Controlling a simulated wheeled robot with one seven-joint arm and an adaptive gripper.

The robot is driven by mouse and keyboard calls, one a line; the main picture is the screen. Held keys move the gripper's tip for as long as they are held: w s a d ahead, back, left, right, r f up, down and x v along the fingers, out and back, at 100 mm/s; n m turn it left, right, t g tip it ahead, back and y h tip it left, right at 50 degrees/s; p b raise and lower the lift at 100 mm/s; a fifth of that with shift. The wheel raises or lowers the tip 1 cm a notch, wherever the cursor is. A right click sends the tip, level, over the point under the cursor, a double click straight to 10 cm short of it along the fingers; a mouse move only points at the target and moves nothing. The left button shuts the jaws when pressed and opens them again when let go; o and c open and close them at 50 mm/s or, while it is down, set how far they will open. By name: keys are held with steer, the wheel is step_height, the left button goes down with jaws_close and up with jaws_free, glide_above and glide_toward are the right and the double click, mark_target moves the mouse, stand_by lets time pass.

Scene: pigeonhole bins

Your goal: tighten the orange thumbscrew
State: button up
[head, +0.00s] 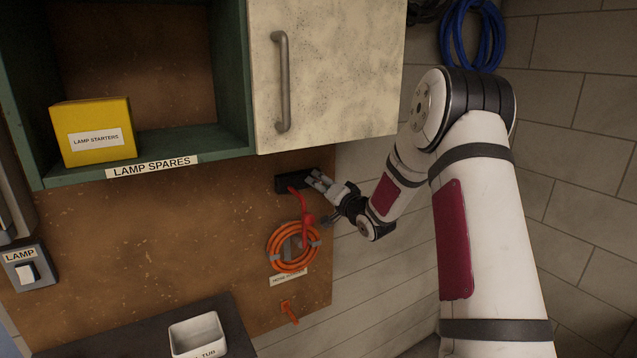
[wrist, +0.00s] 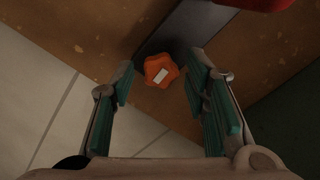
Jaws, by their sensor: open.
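The orange thumbscrew (wrist: 161,70) shows in the wrist view as a lobed knob with a pale rectangular mark on its face. It sits at the end of a dark grey bar (wrist: 187,32), between and slightly beyond my fingertips. My gripper (wrist: 162,80) is open, with one teal-padded finger on each side of the knob; I see no clear contact. In the head view my gripper (head: 320,181) is at the right end of a black bracket (head: 292,185) on the brown board. I cannot make out the thumbscrew there.
A red cord and plug (head: 307,219) hang just below the bracket, over an orange cable coil (head: 272,252). A cabinet door (head: 335,75) with a handle is above. An orange peg-like piece (head: 289,312) is lower down. A white tub (head: 198,335) stands at lower left.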

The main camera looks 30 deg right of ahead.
steer(key=shift+s+d+p, duration=0.15)
steer(key=shift+s+p, duration=0.65)
steer(key=shift+s, duration=2)
steer(key=s, duration=1.2)
steer(key=a+r+n+g+h+b, duration=0.35)
steer(key=a+n+g, duration=0.2)
steer(key=a, duration=0.25)
steer(key=s+a+n+g+y+b, duration=0.1)
steer(key=s+a+n+g+b, duration=0.1)
steer(key=s+a, duration=0.5)
steer(key=s+a+f+n+g+y+b, duration=0.1)
steer(key=s+a+g, duration=0.4)
steer(key=s, duration=0.9)
steer(key=shift+s+a+n+y+b, duration=0.45)
steer(key=shift+a+n, duration=0.1)
steer(key=shift+a, duration=0.45)
